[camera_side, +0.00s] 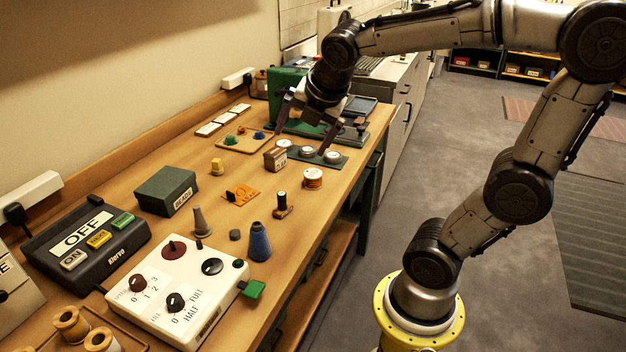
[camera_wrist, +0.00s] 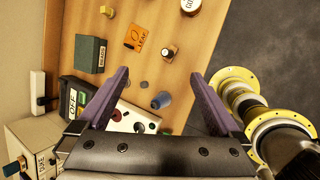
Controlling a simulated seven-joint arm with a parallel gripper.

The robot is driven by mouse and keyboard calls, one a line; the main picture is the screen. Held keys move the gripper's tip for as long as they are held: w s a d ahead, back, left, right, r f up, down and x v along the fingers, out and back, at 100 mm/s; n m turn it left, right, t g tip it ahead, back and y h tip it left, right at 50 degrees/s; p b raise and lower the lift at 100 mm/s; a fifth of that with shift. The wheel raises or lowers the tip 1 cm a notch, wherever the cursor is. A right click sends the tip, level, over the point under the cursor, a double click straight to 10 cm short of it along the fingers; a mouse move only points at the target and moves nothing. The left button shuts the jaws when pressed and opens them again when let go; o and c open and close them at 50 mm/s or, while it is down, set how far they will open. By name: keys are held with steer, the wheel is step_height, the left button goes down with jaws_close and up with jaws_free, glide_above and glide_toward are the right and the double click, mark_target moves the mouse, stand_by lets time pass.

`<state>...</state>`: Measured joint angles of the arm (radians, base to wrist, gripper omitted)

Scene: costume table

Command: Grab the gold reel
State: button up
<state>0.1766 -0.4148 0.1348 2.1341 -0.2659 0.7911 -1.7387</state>
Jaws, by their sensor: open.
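The gold reel (camera_side: 313,180) stands upright near the table's front edge in the side view, with orange-gold winding and a pale top. In the wrist view, a round white top with partly cut-off lettering that seems to start "GO" (camera_wrist: 190,5) is at the upper edge; it appears to be this reel. My gripper (camera_side: 304,126) is open and empty above the far part of the table, beyond the reel and apart from it. Its two purple-grey fingers spread wide in the wrist view (camera_wrist: 158,74), with the reel outside them.
A small brown labelled box (camera_side: 275,159) and a dark plate with round white-topped pieces (camera_side: 330,160) are near the reel.

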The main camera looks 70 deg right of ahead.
steer(key=w+d+f+n+g+h, duration=0.1)
steer(key=w+d+f+n+g, duration=0.2)
steer(key=d, duration=0.4)
glide_toward(313, 173)
steer(key=shift+g, duration=0.4)
steer(key=x, duration=1)
steer(key=shift+w+d+f, duration=0.1)
steer(key=shift+w+f, duration=0.05)
steer(key=shift+w, duration=0.25)
steer(key=c, duration=1.4)
steer(key=shift+c, duration=0.3)
